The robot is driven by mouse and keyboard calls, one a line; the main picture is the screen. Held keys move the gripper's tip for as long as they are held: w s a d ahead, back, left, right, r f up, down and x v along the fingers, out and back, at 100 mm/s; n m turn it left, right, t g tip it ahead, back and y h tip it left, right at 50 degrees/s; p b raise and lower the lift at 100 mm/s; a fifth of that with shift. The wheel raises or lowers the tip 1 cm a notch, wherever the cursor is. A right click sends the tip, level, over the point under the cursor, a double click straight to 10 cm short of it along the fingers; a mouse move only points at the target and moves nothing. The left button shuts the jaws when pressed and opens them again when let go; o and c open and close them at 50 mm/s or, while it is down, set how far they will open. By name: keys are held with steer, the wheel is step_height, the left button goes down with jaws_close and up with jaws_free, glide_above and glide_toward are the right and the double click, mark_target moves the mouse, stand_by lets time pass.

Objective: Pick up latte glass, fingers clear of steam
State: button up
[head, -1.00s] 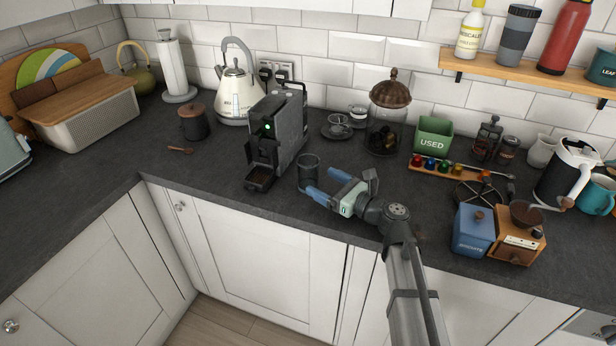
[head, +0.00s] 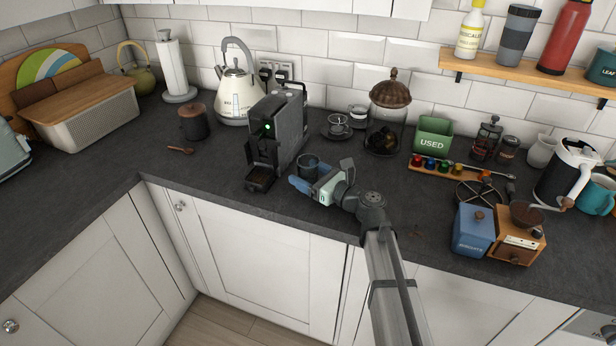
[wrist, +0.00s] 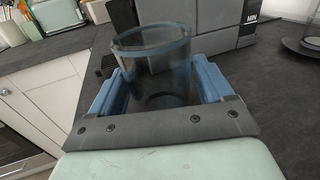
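The latte glass (head: 307,166) is a clear, dark-tinted tumbler standing upright on the slate worktop, just right of the coffee machine. It also shows in the wrist view (wrist: 155,62), with its open rim up and seemingly empty. My gripper (head: 306,177) is low over the worktop and reaches in from the right. In the wrist view its two blue fingers (wrist: 158,68) are spread, one on each side of the glass, with a gap showing beside it. The far finger is partly hidden in the head view. I see no steam.
The black coffee machine (head: 278,128), with a green light and drip tray (head: 260,180), stands close left of the glass. Behind are glass cups on saucers (head: 337,127) and a lidded jar (head: 385,125). A capsule rack (head: 450,170) and blue tin (head: 473,230) are to the right.

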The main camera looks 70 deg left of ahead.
steer(key=c, duration=0.9)
steer(key=shift+c, duration=0.4)
steer(key=shift+r, duration=0.15)
